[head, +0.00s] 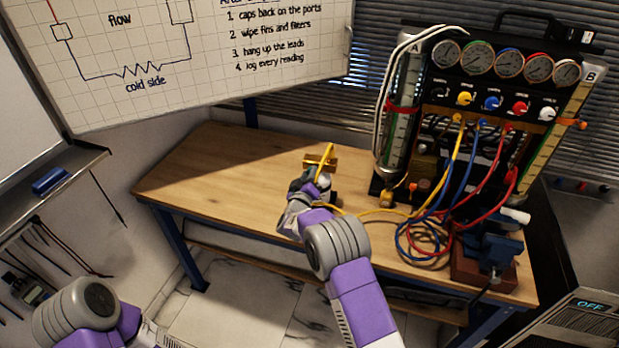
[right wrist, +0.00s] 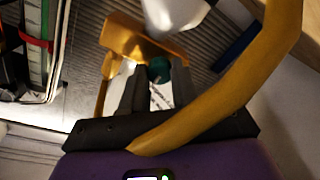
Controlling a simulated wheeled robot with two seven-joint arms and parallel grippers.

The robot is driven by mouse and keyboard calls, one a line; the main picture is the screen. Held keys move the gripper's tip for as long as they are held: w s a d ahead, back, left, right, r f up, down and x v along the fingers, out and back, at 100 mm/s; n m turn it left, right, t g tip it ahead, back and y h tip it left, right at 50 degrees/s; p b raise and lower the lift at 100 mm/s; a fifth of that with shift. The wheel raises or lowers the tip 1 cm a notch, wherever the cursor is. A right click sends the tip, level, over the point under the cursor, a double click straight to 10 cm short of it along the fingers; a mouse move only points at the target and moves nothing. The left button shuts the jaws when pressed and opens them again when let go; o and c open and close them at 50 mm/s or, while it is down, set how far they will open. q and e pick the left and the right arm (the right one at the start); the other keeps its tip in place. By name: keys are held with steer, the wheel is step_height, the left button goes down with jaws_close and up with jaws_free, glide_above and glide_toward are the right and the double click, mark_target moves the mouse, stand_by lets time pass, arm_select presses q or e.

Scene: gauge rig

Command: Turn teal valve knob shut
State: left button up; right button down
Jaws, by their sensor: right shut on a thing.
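The teal valve knob (right wrist: 160,68) shows in the right wrist view between the two dark fingers of my right gripper (right wrist: 158,78), which is shut on it. Only part of the knob shows past the fingers. A yellow-brown valve body (right wrist: 130,38) is just beyond the knob. In the head view my right gripper (head: 318,188) is at the brass-coloured valve piece (head: 321,162) on the bench, and it hides the knob there. My left gripper is outside the head view; only part of the left arm shows at lower left.
A yellow hose (right wrist: 245,95) passes close along the right side of my gripper. The wooden bench (head: 215,165) is clear to the left. The gauge panel (head: 505,75) stands right, with coiled hoses (head: 425,240) and a blue vise (head: 490,250) in front.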

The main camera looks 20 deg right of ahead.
steer(key=shift+f+m+b, duration=0.1)
steer(key=shift+m+b, duration=6.75)
steer(key=shift+m, duration=1.75)
steer(key=c, duration=0.8)
jaws_free()
steer(key=shift+c, duration=0.2)
steer(key=shift+s, duration=0.1)
steer(key=p+v, duration=0.1)
steer(key=v, duration=0.6)
steer(key=shift+s+a, duration=0.15)
steer(key=shift+s, duration=0.05)
